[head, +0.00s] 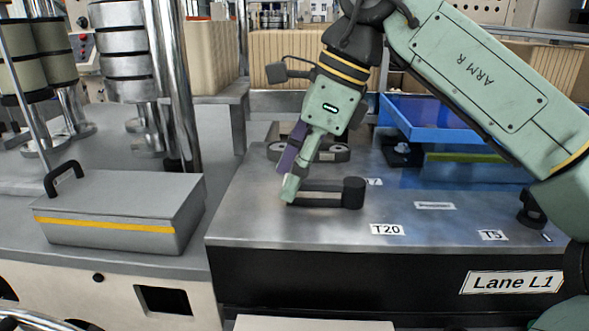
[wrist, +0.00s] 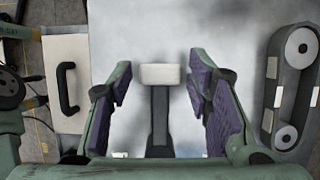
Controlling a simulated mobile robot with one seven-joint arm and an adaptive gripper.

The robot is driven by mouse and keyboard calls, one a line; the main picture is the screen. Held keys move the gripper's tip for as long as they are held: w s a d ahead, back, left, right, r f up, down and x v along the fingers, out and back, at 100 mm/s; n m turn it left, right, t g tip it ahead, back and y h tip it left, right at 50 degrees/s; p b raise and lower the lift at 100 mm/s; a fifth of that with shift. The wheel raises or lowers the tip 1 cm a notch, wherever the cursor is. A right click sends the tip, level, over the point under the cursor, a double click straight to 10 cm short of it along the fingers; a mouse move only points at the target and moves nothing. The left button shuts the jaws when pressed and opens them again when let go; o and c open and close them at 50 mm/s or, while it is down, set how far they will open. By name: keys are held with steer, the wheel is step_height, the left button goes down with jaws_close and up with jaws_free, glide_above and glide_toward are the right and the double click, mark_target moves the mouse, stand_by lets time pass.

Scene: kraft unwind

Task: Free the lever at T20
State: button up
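A dark lever (head: 322,194) lies low over the metal table, with a round black hub (head: 353,193) at its right end. The T20 label (head: 387,230) is on the table in front and to the right of that hub. In the wrist view the lever is a dark bar (wrist: 160,118) ending in a pale block (wrist: 161,75). My gripper (head: 290,190) is at the lever's left end. In the wrist view its purple-padded fingers (wrist: 160,88) stand open on both sides of the block, with gaps.
A two-roller belt piece (wrist: 290,88) lies to one side; it also shows behind my gripper in the head view (head: 335,153). A blue tray (head: 432,120) and a dark knob (head: 532,208) by T5 are on the right. A grey handled box (head: 125,212) stands left.

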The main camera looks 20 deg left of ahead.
jaws_close()
stand_by(0.3)
